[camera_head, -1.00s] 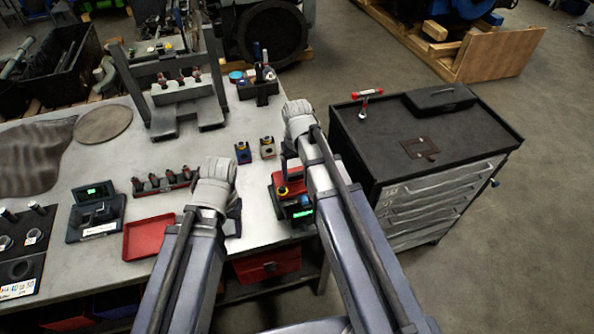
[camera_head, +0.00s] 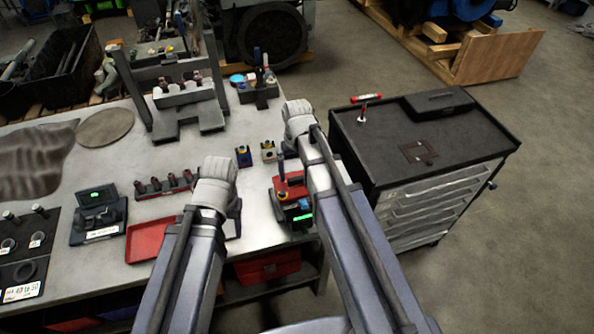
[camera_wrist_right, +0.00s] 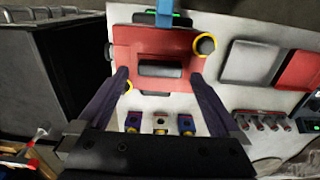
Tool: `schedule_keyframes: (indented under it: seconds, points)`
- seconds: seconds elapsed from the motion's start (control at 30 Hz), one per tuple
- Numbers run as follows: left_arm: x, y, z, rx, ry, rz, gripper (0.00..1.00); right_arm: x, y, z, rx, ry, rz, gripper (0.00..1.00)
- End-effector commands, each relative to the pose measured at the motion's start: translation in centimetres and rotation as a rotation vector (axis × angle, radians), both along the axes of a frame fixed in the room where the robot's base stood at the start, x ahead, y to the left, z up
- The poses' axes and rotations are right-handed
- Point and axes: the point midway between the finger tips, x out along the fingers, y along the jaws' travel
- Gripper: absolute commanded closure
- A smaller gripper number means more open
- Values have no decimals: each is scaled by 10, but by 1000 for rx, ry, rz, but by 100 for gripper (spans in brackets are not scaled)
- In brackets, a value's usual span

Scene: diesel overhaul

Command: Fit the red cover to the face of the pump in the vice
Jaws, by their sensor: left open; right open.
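A red block-like part (camera_head: 289,188) with a small green display below it stands at the bench's front right edge. In the right wrist view it is a flat red face (camera_wrist_right: 135,52) with a dark rectangle in its middle and yellow-ringed round parts at its edges. I cannot tell which of this is cover, pump or vice.
Small blocks (camera_head: 243,156) stand behind the red part. A red tray (camera_head: 148,241), a rack of dark-red pieces (camera_head: 166,184) and a grey fixture (camera_head: 185,112) are further left. A black-topped tool cabinet (camera_head: 460,150) stands to the right.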

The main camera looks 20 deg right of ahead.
Motion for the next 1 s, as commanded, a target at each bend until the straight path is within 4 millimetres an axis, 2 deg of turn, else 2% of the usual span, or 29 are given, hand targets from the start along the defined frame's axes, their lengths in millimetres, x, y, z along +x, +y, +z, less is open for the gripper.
schedule_keyframes:
  seconds: [0.03, 0.1, 0.37, 1.0]
  points:
    - [0, 0, 14, 0, 0, -1, 44, 0, 0, 14, 0, 0, 0, 0]
    - [0, 0, 24, 0, 1, 0, 44, 0, 0, 24, 0, 0, 0, 0]
    - [-1, 0, 53, 0, 1, 11, 44, 0, 0, 53, 0, 0, 0, 0]
    - [-1, 0, 55, -1, 1, 16, 44, 0, 0, 55, 0, 0, 0, 0]
